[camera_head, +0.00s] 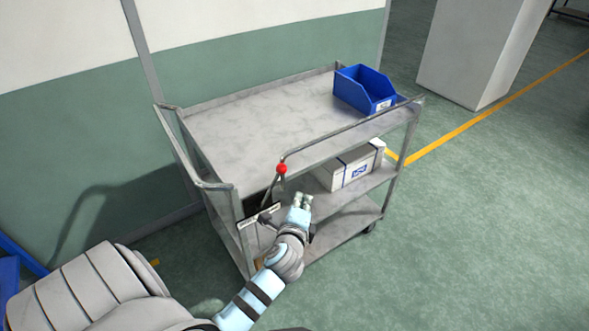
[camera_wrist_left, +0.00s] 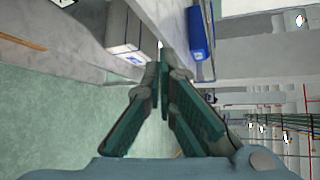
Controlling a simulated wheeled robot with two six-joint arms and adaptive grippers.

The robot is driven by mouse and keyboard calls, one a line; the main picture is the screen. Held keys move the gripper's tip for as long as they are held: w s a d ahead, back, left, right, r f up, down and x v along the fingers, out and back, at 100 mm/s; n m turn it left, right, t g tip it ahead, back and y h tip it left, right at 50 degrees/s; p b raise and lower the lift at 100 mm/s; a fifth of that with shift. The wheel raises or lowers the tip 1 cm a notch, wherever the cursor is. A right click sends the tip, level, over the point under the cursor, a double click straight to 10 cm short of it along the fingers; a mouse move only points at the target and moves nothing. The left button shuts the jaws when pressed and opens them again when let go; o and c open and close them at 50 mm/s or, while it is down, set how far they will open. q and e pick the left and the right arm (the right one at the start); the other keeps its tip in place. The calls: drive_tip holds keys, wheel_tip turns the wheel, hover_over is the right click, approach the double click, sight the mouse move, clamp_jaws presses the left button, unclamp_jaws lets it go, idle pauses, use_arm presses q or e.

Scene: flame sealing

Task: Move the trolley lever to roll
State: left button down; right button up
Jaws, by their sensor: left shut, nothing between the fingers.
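The grey metal trolley (camera_head: 250,112) stands against the wall, with a flat top and two lower shelves. Its lever has a red ball knob (camera_head: 282,169) on a thin grey rod (camera_head: 270,195) that leans up and to the right from a small labelled plate (camera_head: 250,220) at the trolley's near left corner. The plate's words are too small to read. My left gripper (camera_head: 304,200) is shut and empty, a little below and right of the knob, apart from it in the picture. In the left wrist view its closed fingers (camera_wrist_left: 163,75) show nothing between them. My right gripper is not in view.
A blue open bin (camera_head: 362,88) sits on the top shelf's far right. A white box (camera_head: 350,166) lies on the middle shelf, near my left gripper. A pale cabinet (camera_head: 468,45) stands behind at right. The green floor (camera_head: 480,220) right of the trolley is clear.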

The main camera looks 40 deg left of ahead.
use_arm(q)
drive_tip(key=shift+a+r, duration=0.1)
drive_tip(key=shift+r, duration=0.45)
drive_tip(key=shift+w+f, duration=0.1)
drive_tip(key=shift+w, duration=0.1)
drive_tip(key=w+a+f, duration=0.1)
drive_tip(key=w+a, duration=0.4)
drive_tip(key=a, duration=0.2)
drive_tip(key=shift+w+a+f, duration=0.15)
drive_tip(key=shift+w, duration=0.1)
drive_tip(key=shift+w, duration=0.1)
drive_tip(key=shift+b, duration=0.3)
